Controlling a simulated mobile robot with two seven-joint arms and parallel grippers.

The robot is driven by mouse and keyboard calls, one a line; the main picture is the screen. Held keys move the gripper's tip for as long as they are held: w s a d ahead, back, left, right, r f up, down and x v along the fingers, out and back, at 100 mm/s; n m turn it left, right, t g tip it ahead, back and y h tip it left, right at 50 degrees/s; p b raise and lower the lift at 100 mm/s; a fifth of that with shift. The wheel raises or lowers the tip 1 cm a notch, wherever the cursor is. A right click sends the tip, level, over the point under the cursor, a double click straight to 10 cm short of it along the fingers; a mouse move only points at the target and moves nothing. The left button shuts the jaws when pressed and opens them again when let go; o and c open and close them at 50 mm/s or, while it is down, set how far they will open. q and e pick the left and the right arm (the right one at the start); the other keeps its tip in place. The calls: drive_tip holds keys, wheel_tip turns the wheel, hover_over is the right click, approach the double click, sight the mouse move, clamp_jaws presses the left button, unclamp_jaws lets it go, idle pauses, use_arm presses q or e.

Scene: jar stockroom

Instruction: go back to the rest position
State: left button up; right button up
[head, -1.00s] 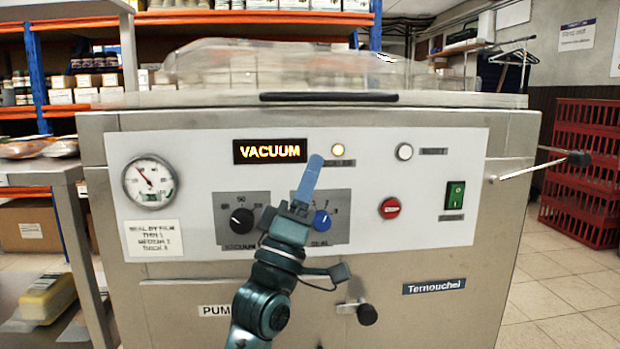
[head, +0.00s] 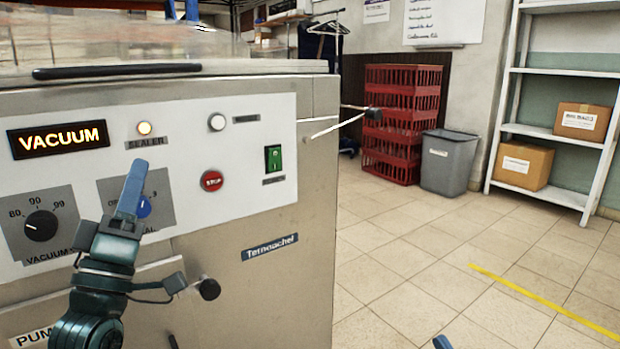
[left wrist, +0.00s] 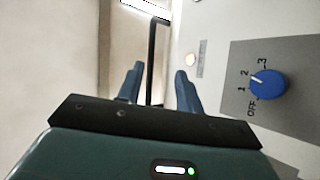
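My left gripper (head: 132,188) is in front of the vacuum machine's control panel, by the blue sealer knob (head: 144,207), which it partly covers in the head view. In the left wrist view, its two blue fingers (left wrist: 159,75) stand apart with nothing held between them. The blue knob (left wrist: 268,84) there is to the right of the fingers, with a clear gap, and its pointer is near 2. A small blue tip (head: 442,342) at the bottom edge of the head view looks like part of my right gripper; the rest of it is out of frame.
The steel vacuum machine (head: 290,255) fills the left side, its VACUUM display (head: 58,139) lit. Behind are red crates (head: 400,120), a grey bin (head: 447,165) and a white shelf (head: 500,100) with cartons. The tiled floor (head: 420,260) at right is clear, with a yellow line (head: 540,300).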

use_arm(q)
drive_tip(key=s+d+f+m+g+h+p, duration=0.4)
drive_tip(key=s+d+f+m+g+h, duration=0.45)
drive_tip(key=s+d+f+m, duration=0.85)
drive_tip(key=a+r+n+g+y+p, duration=0.4)
drive_tip(key=r+g+y+p, duration=0.2)
drive_tip(key=p, duration=3.1)
drive_tip(key=shift+w+r+n+g, duration=0.25)
drive_tip(key=shift+r+n+g, duration=0.15)
drive_tip(key=shift+r+g, duration=0.95)
use_arm(e)
drive_tip(key=s+d+r+m+g+h, duration=0.3)
drive_tip(key=d+r+m+g+h, duration=0.2)
drive_tip(key=r+g+h, duration=0.2)
drive_tip(key=shift+r+m+g+h, duration=0.15)
drive_tip(key=shift+m+g+h, duration=0.25)
drive_tip(key=shift+g+h, duration=0.55)
